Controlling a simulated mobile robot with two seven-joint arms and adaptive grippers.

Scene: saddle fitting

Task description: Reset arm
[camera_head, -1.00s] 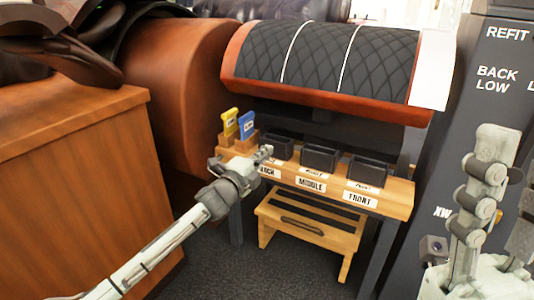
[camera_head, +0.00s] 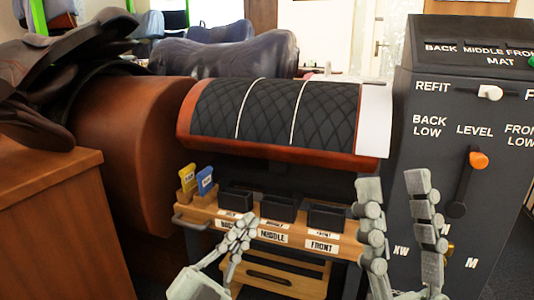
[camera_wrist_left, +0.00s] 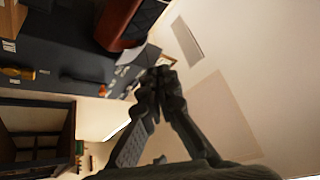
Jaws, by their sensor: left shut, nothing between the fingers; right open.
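My left gripper (camera_head: 243,222) is in the lower middle of the head view, in front of the shelf's label strip. Its fingers are together and empty. In the left wrist view my left gripper (camera_wrist_left: 158,76) also shows its fingertips closed, with nothing between them. My right gripper (camera_head: 393,182) stands upright to the right, in front of the shelf's right end and the dark control panel. Its two fingers are spread wide and nothing is between them.
The control panel (camera_head: 430,95) has an orange-knobbed lever (camera_head: 479,160). A wooden cabinet (camera_head: 60,230) stands left.

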